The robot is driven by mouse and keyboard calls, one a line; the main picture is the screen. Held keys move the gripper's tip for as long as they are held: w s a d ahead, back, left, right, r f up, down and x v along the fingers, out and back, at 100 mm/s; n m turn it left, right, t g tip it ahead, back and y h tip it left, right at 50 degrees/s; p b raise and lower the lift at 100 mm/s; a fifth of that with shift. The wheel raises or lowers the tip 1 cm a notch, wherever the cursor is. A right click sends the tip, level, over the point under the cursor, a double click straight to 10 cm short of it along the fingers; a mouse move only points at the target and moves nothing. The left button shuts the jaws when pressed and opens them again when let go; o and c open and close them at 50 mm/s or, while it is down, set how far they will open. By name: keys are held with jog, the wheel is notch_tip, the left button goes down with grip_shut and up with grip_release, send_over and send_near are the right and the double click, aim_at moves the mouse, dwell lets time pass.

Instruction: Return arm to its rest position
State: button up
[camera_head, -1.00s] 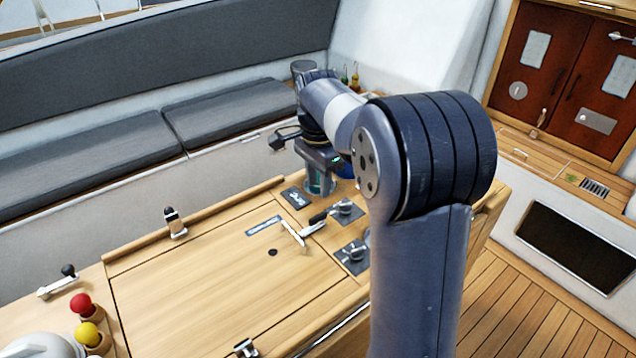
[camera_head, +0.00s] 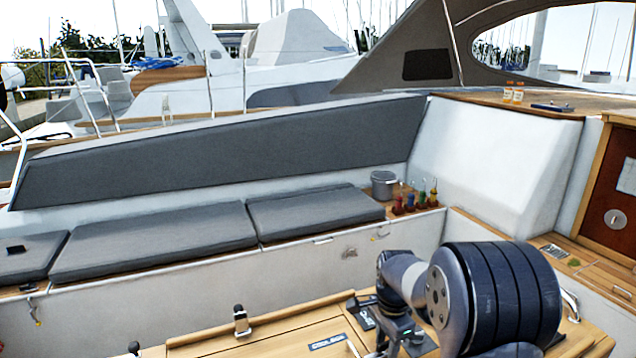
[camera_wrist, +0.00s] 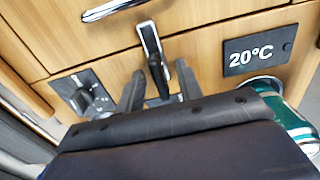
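My arm (camera_head: 405,275) shows at the lower right of the head view, bent over the wooden cockpit table. The wrist end is low in that view and its fingers cannot be made out there. In the wrist view my gripper (camera_wrist: 159,78) shows two dark fingers spread apart, with nothing seen clamped between them. A black-handled lever (camera_wrist: 151,40) on a metal plate lies beyond and between the fingertips. I cannot tell the distance to it.
A dark knob (camera_wrist: 85,92) is left of the gripper, and a 20°C panel (camera_wrist: 258,50) and a teal container (camera_wrist: 292,120) are right. Grey bench cushions (camera_head: 150,240), a metal pot (camera_head: 383,184) and small coloured bottles (camera_head: 410,202) lie behind the table. A metal fitting (camera_head: 241,320) stands on its edge.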

dwell(0.3)
notch_tip(320, 180, up, 11)
jog(key=b, duration=0.1)
notch_tip(320, 180, down, 11)
jog(key=shift+f+p, duration=0.1)
jog(key=shift+p, duration=0.5)
jog(key=n, duration=0.5)
jog(key=n+p, duration=0.1)
jog(key=n, duration=0.4)
jog(key=shift+n, duration=0.4)
